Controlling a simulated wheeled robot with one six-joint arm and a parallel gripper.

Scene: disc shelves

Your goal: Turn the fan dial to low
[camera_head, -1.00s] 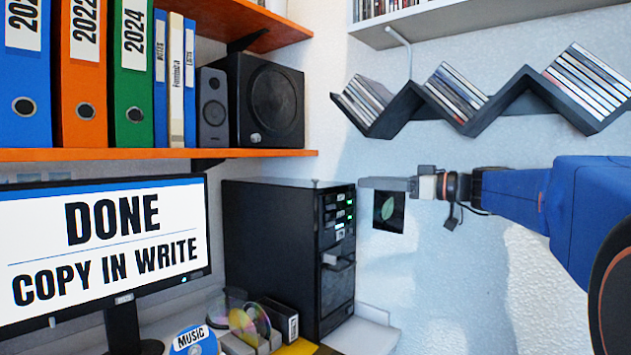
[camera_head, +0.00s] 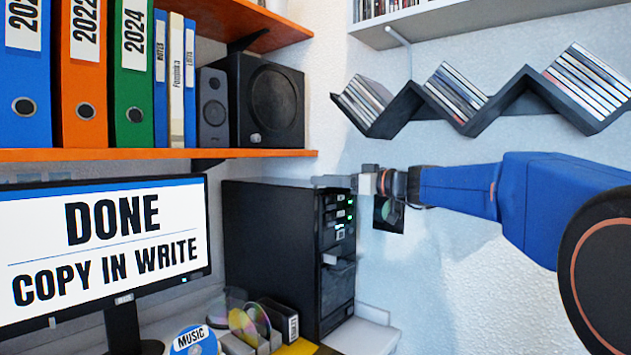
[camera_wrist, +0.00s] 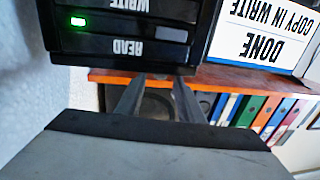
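I cannot make out a fan dial in either view. A black disc tower (camera_head: 265,250) stands beside the monitor, with green lights and an open tray on its front. My gripper (camera_head: 318,181) is at the upper front of the tower in the head view; I cannot tell whether it touches. In the wrist view, which is upside down, the two fingers of my gripper (camera_wrist: 159,78) stand apart with nothing between them. The tower (camera_wrist: 95,45) fills the upper left there, with a lit green light and slots labelled READ and WRITE.
A monitor (camera_head: 100,255) reads "DONE COPY IN WRITE". An orange shelf (camera_head: 150,154) holds binders and a speaker (camera_head: 268,100). A zigzag shelf (camera_head: 510,100) of discs hangs right. A MUSIC disc (camera_head: 193,341) and a disc rack (camera_head: 262,340) sit in front.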

